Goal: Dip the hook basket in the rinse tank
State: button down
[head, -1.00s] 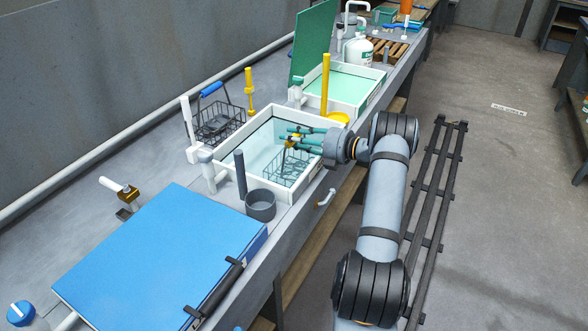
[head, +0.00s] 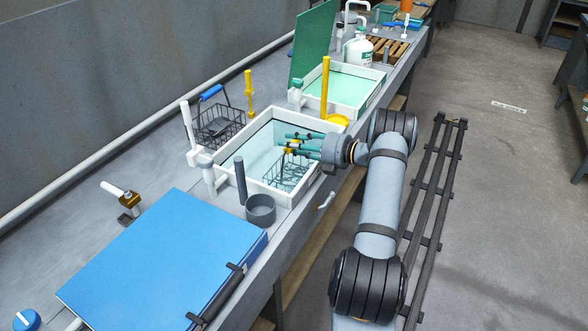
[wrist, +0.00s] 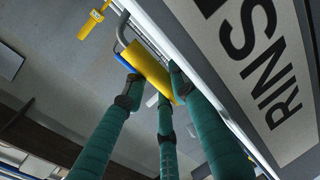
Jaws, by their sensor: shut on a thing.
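The hook basket (head: 287,173) is a dark wire basket with a yellow grip, which shows in the wrist view (wrist: 152,70). My gripper (head: 291,143) has green fingers and is shut on this grip. The basket hangs inside the white-rimmed tank (head: 233,146) of pale, clear liquid. The basket's wire body looks below the rim; how deep it sits in the liquid is hard to tell. In the wrist view, a white panel lettered "RINS" (wrist: 263,65) lies to the right of my fingers.
A second wire basket with a blue handle (head: 212,93) stands behind the tank. A green-liquid tank (head: 345,84) with a raised green lid (head: 313,45) is farther along. A dark post (head: 240,178), grey cup (head: 261,210) and blue lid (head: 160,260) are nearer.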

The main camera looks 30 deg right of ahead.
notch_tip(320, 180, up, 16)
jog(key=p, duration=1.3)
jog(key=shift+r+p, duration=0.25)
jog(key=shift+p, duration=0.1)
jog(key=shift+w, duration=0.15)
dwell(0.6)
